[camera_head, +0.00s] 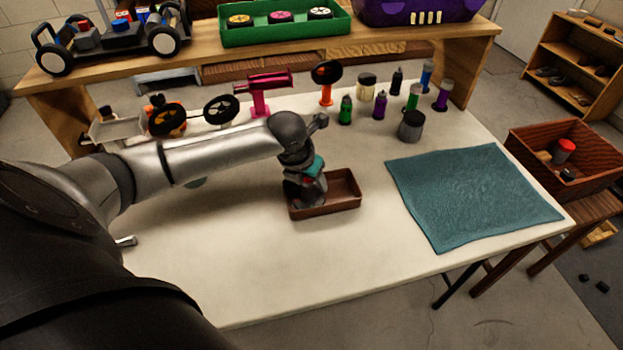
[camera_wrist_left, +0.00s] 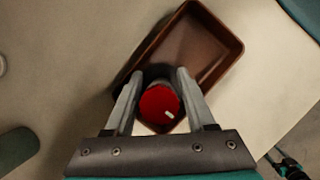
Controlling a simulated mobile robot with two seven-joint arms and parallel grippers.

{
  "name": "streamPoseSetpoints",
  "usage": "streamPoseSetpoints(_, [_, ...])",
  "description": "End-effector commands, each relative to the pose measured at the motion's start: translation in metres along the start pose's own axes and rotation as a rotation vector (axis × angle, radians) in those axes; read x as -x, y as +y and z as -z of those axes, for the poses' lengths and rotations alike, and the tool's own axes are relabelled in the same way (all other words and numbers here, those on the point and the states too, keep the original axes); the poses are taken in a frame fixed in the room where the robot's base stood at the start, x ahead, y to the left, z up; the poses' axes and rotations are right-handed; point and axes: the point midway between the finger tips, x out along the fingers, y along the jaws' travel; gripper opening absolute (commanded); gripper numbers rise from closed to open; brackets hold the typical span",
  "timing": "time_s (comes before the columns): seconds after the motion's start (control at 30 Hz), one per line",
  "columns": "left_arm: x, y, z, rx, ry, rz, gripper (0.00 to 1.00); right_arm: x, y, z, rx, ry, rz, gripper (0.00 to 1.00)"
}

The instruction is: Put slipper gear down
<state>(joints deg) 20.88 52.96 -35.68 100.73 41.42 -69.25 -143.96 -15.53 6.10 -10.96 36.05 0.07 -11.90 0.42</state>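The slipper gear (camera_wrist_left: 160,104) shows in the left wrist view as a round red face with a small white mark and a dark part behind it. My left gripper (camera_wrist_left: 158,82) has one finger on each side of it and appears closed on it. In the head view my left gripper (camera_head: 306,203) points down at the left end of a small brown tray (camera_head: 345,203) on the white table. The gear is mostly hidden there by my gripper. I cannot tell whether it touches the tray floor. My right gripper is not in view.
A teal cloth (camera_head: 470,195) lies right of the tray. Several bottles and a dark grey jar (camera_head: 411,126) stand behind. Wheel stands, including a magenta one (camera_head: 262,92), line the back left. A raised wooden shelf (camera_head: 390,45) spans the rear. The table front is clear.

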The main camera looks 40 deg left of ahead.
Motion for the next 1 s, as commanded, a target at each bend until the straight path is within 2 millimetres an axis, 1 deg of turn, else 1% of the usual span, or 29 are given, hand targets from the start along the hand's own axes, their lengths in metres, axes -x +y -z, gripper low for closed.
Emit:
streamPoseSetpoints(0.17, [0.001, 0.0, -0.001, 0.0, 0.0, 0.0, 0.55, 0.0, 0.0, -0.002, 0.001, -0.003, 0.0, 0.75])
streamPoseSetpoints(0.27, [0.008, 0.0, -0.001, -0.001, 0.0, -0.001, 0.55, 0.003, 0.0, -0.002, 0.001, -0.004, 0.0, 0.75])
streamPoseSetpoints(0.37, [0.023, 0.001, -0.002, -0.002, -0.001, -0.001, 0.55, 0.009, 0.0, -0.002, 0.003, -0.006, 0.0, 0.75])
streamPoseSetpoints(0.53, [0.059, 0.001, -0.003, -0.003, -0.001, -0.002, 0.55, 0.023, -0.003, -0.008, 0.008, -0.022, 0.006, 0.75])
streamPoseSetpoints(0.7, [0.094, 0.001, -0.003, -0.002, -0.001, -0.002, 0.55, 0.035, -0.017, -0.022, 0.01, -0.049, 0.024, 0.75])
streamPoseSetpoints(0.8, [0.108, 0.001, -0.002, -0.001, -0.001, -0.001, 0.55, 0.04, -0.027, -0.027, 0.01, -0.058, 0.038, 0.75])
streamPoseSetpoints(0.87, [0.114, 0.0, -0.002, 0.0, -0.001, 0.0, 0.55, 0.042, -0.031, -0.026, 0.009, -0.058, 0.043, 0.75])
streamPoseSetpoints(1.0, [0.122, 0.0, -0.002, 0.001, 0.0, 0.0, 0.55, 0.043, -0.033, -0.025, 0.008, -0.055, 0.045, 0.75])
